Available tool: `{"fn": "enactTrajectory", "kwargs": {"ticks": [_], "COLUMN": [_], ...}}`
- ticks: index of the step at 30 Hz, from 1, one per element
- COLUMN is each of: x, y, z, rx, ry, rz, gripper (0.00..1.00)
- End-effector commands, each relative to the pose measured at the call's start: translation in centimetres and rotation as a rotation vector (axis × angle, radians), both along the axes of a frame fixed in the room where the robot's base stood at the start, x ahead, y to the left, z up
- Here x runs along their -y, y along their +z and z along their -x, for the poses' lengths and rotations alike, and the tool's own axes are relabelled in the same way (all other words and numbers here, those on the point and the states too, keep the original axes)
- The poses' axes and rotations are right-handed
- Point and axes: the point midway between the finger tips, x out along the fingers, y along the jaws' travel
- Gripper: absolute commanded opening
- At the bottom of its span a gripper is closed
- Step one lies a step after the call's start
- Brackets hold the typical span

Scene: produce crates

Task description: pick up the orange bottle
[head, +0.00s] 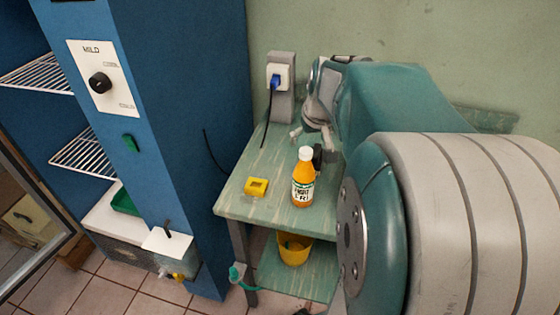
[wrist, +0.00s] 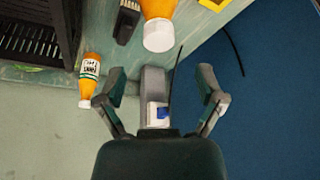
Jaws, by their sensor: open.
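An orange bottle (head: 303,186) with a white cap and a printed label stands upright on the green worktop (head: 262,205). In the wrist view its white cap and orange shoulder (wrist: 158,30) show at the top, cut off by the edge. A second, similar orange bottle (wrist: 90,72) shows at the left of the wrist view; I cannot pick it out in the head view. My gripper (head: 314,135) is above the worktop, behind the nearer bottle. In the wrist view my gripper (wrist: 160,99) has its fingers wide apart with nothing held, and both bottles are clear of it.
A yellow block (head: 256,187) lies left of the bottle, and a small black object (head: 318,156) is behind it. A wall socket with a blue plug (head: 276,82) is at the back. A dark slatted crate (wrist: 38,30) is in the wrist view. A blue cabinet (head: 185,120) stands left.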

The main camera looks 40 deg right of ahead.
Motion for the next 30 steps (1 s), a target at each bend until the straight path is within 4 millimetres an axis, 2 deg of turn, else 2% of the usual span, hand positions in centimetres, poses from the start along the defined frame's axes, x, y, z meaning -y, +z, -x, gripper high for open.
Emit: {"fn": "enactTrajectory", "kwargs": {"ticks": [5,15,23,24,29,30], "x": [0.1,1.2,1.2,1.2,1.2,1.2], "y": [-1.4,-5.9,-6.1,-6.1,-6.1,-6.1], "z": [-0.5,-1.5,-1.7,-1.7,-1.7,-1.7], "rx": [-0.001,-0.002,0.001,0.001,0.001,0.001], "ry": [0.001,0.001,0.001,0.001,0.001,0.001], "rz": [0.0,-0.003,0.001,0.001,0.001,0.001], "gripper": [0.87,0.87,0.87,0.79,0.07,0.0]}}
